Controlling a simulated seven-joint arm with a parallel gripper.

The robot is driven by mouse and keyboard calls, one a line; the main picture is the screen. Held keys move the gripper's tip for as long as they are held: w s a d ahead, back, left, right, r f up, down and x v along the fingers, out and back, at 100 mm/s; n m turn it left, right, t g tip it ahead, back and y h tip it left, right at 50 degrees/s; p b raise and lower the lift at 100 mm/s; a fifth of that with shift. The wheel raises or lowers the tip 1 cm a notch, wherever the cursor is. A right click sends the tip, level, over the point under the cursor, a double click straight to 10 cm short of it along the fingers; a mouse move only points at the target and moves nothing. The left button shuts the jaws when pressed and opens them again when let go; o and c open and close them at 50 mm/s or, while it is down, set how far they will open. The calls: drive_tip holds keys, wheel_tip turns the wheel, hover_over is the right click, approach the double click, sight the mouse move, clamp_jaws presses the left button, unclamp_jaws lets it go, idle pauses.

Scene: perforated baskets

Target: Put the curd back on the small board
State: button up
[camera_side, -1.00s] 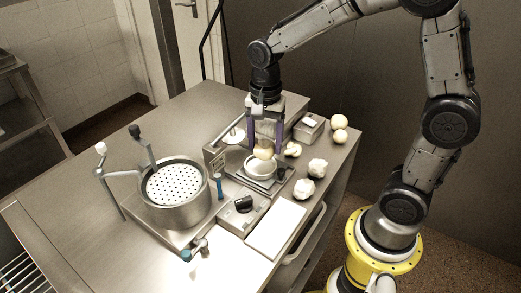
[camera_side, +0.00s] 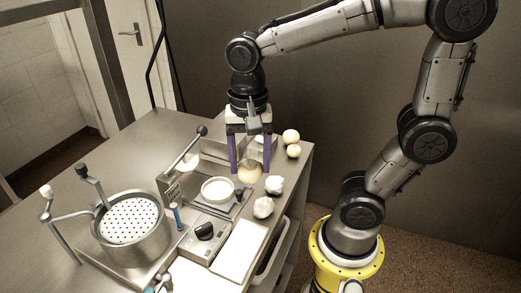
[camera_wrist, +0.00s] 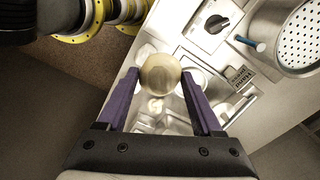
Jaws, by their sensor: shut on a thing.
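A pale yellowish round lump, which looks like the curd (camera_side: 249,171), is between the fingertips of my gripper (camera_side: 250,168). In the wrist view the lump (camera_wrist: 160,73) sits between the two purple fingers, and my gripper (camera_wrist: 160,78) is shut on it. It is to the right of the white bowl (camera_side: 217,191), beyond the two white lumps. I cannot tell its exact height over the table. A white rectangular board (camera_side: 240,250), perhaps the small board, lies bare near the front edge of the table.
Two crumpled white lumps (camera_side: 263,207) lie on the right side of the table. Two yellowish balls (camera_side: 292,151) are at the far right. A perforated pot (camera_side: 131,221) with handles stands at left. A lever press (camera_side: 186,157) and a knobbed box (camera_side: 203,231) are near the bowl.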

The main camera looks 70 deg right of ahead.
drive_tip(key=s+a+f+n, duration=0.1)
drive_tip(key=a+f+n, duration=0.25)
drive_tip(key=a, duration=0.45)
drive_tip(key=shift+n, duration=0.25)
drive_tip(key=shift+s+a+f, duration=0.1)
drive_tip(key=shift+f, duration=1.95)
drive_tip(key=shift+a+f, duration=0.1)
drive_tip(key=shift+f, duration=1.9)
drive_tip(key=shift+f, duration=0.6)
drive_tip(key=o, duration=1.6)
drive_tip(key=shift+c, duration=0.2)
wheel_tip(320, 180, up, 8)
